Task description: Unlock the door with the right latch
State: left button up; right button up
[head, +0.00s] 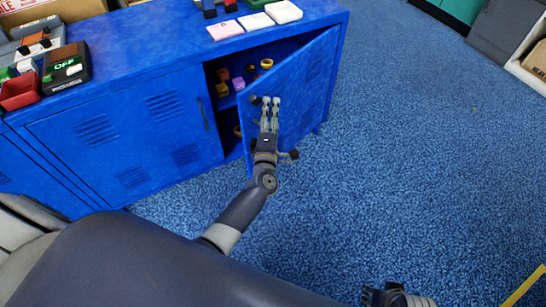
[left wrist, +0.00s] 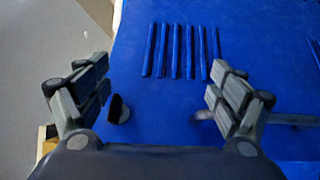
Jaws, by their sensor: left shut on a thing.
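The right door (head: 302,97) of the blue cabinet stands partly open, swung out toward the floor. My left gripper (head: 270,103) is at the door's front face. In the left wrist view the door's blue face with vent slots (left wrist: 180,50) fills the background. The right latch, a small dark piece (left wrist: 118,108), shows beside the left-hand finger.
The left door (head: 130,130) of the cabinet is closed. Small coloured items (head: 238,84) sit on the shelves inside. A dark box marked OFF (head: 66,68), a red bin (head: 20,91) and pale pads (head: 255,22) are on top. The blue carpet (head: 420,150) at right is clear.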

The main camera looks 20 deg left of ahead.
pick_arm(q)
jog(key=s+f+m+h, duration=0.1)
jog(key=f, duration=0.1)
jog(key=s+d+f+m+g+p, duration=0.1)
jog(key=f, duration=0.2)
jog(key=s+f+m+h+p, duration=0.1)
jog(key=f+m, duration=0.1)
jog(key=f, duration=0.1)
jog(key=shift+s+d+g+h, duration=0.2)
jog(key=shift+d+g+h, duration=0.1)
jog(key=shift+d+g, duration=0.1)
jog(key=c, duration=0.9)
jog(key=shift+s+d+f+m+g+h+p, duration=0.35)
jog(key=shift+s+f+m+p, duration=0.2)
jog(key=shift+s+f+m, duration=0.25)
jog(key=shift+s+d+f+m+g+h+p, duration=0.3)
jog(key=shift+s+f+m+p, duration=0.4)
jog(key=shift+s+f, duration=0.25)
jog(key=shift+s+d+f+m+g+h+p, duration=0.25)
jog(key=shift+s+d+f+m+g+p, duration=0.15)
jog(key=shift+s+f+m, duration=0.45)
pick_arm(e)
jog(key=shift+w+a+r, duration=0.1)
jog(key=shift+w+r, duration=0.05)
jog(key=shift+r, duration=2.8)
